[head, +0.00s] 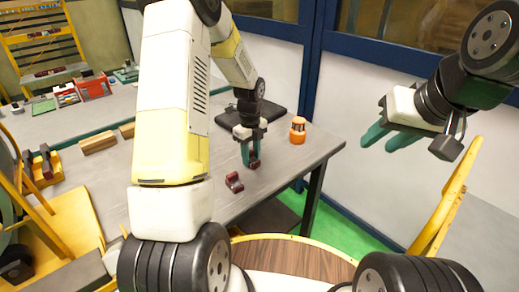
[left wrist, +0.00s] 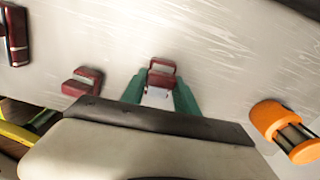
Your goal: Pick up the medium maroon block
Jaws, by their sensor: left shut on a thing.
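My left gripper (head: 250,160) has its green fingers shut on a maroon block (head: 254,164) over the grey table. In the left wrist view this block (left wrist: 162,76) sits between the fingertips of the left gripper (left wrist: 161,92). I cannot tell whether it touches the tabletop. A second maroon block (head: 234,182), stepped in shape, lies on the table nearer the front edge; it also shows in the left wrist view (left wrist: 82,83). My right gripper (head: 376,144) is open and empty, raised to the right, away from the table.
An orange cylindrical object (head: 298,130) stands right of the left gripper, near the table's (head: 200,195) right end. A dark flat object (head: 245,108) lies behind the gripper. Tan blocks (head: 98,143) lie at left. A longer maroon piece (left wrist: 15,36) shows in the left wrist view.

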